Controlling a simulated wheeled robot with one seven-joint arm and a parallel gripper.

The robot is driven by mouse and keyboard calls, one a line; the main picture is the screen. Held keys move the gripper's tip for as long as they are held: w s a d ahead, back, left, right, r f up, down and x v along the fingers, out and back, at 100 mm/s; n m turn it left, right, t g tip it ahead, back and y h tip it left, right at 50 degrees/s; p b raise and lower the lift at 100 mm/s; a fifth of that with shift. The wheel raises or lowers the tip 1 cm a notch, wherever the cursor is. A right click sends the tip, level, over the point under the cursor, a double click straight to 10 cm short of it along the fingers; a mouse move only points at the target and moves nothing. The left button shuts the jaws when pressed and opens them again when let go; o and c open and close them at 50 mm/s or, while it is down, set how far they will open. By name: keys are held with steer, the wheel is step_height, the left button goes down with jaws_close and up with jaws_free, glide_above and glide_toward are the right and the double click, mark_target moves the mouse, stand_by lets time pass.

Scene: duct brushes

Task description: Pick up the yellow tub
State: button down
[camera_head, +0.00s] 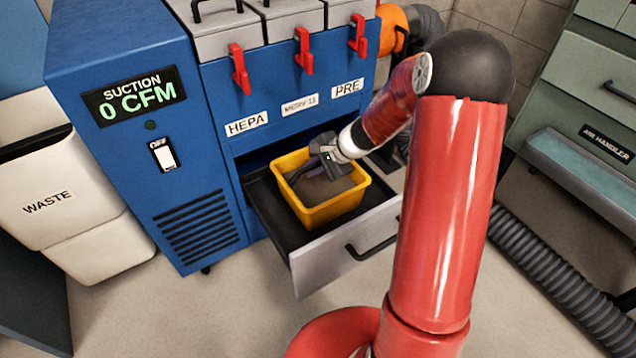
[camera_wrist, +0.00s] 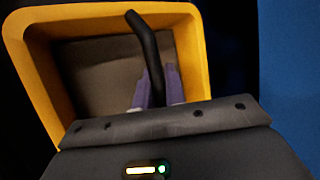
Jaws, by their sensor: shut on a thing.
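The yellow tub (camera_head: 322,213) is upright in the open drawer (camera_head: 268,213) of the blue suction cabinet. Its inside looks grey-brown, and its rim fills the upper part of the wrist view (camera_wrist: 195,45). A dark curved bar (camera_wrist: 148,45), apparently the tub's handle, runs from the far rim over the opening. My gripper (camera_head: 312,170) is over the tub, shut on this bar, which passes between its purple fingers (camera_wrist: 155,88). I cannot tell whether the tub's base touches the drawer floor. The near rim is partly hidden by my gripper in the wrist view.
The drawer front with its dark handle (camera_head: 362,248) sticks out before the tub. Red latches (camera_head: 303,50) and grey lids are above on the cabinet (camera_head: 130,45). A white waste bin (camera_head: 50,190) stands at left; an air handler (camera_head: 590,85) and grey hose (camera_head: 560,280) are at right.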

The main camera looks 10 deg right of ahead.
steer(key=s+d+r+p, duration=0.1)
steer(key=r+p, duration=0.3)
steer(key=r, duration=0.8)
steer(key=s+d+r+p, duration=0.1)
steer(key=r+p, duration=0.4)
steer(key=r, duration=0.8)
steer(key=shift+s+d, duration=0.15)
steer(key=shift+d, duration=0.45)
